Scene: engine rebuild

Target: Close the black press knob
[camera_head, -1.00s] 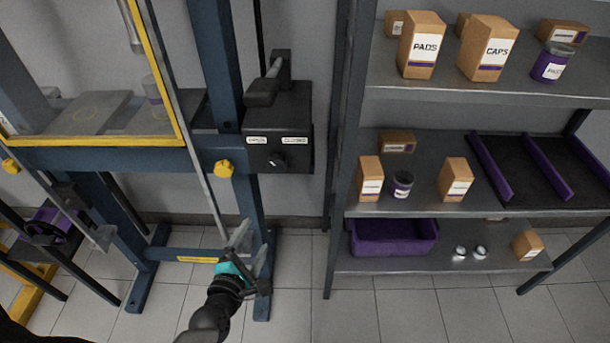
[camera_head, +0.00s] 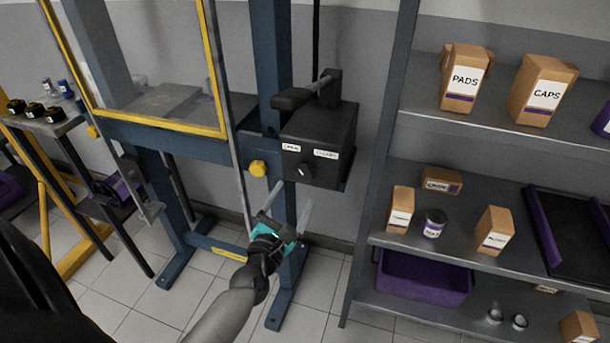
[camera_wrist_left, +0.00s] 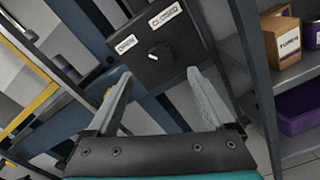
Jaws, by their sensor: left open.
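The black press knob (camera_head: 306,172) is on the front face of the black control box (camera_head: 320,135) on the blue press post. Two white labels are above it; the right one reads CLOSED. The knob bears a small white mark, but I cannot tell its exact setting. In the left wrist view the knob (camera_wrist_left: 158,53) lies ahead, between and beyond the fingertips. My left gripper (camera_head: 291,196) is open and empty, below and in front of the box, apart from the knob. My right gripper is not in view.
A black lever (camera_head: 308,93) sticks out on top of the box. The blue press frame (camera_head: 170,138) with a yellow-edged guard stands to the left. A grey shelf (camera_head: 460,120) with boxes and a purple bin (camera_head: 425,277) stands close on the right.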

